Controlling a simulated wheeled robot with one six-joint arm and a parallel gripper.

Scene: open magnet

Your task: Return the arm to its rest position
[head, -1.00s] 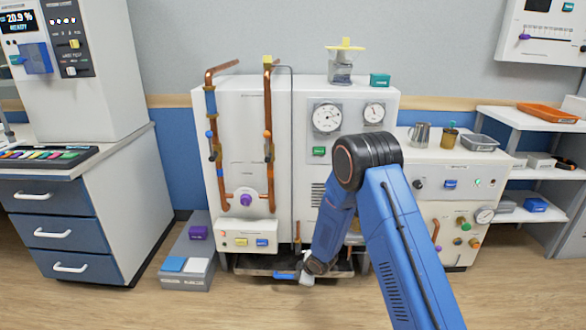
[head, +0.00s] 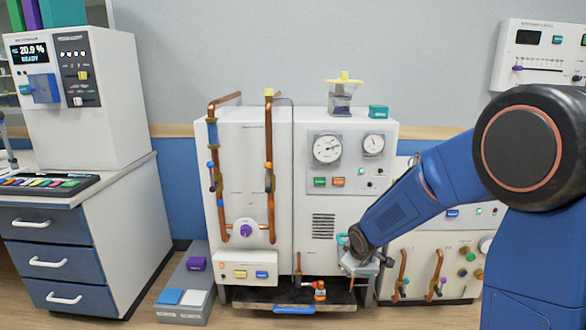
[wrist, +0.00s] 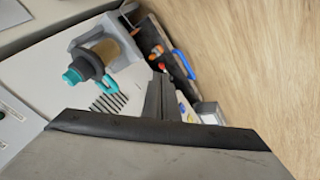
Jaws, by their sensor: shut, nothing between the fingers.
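My arm (head: 425,190) reaches in from the right, with its large dark joint close to the head camera. My gripper (head: 362,268) is in front of the lower right part of the white machine (head: 255,165). It is shut and empty. In the wrist view the grey fingers of my gripper (wrist: 162,98) are together, with the machine front behind them.
An amber cylinder with a teal cap (wrist: 100,55) sits in a grey holder, close by in the wrist view. A low tray (head: 262,297) with a blue handle sticks out below. Copper pipes (head: 268,150) run up the machine's front. Drawers (head: 58,262) stand left.

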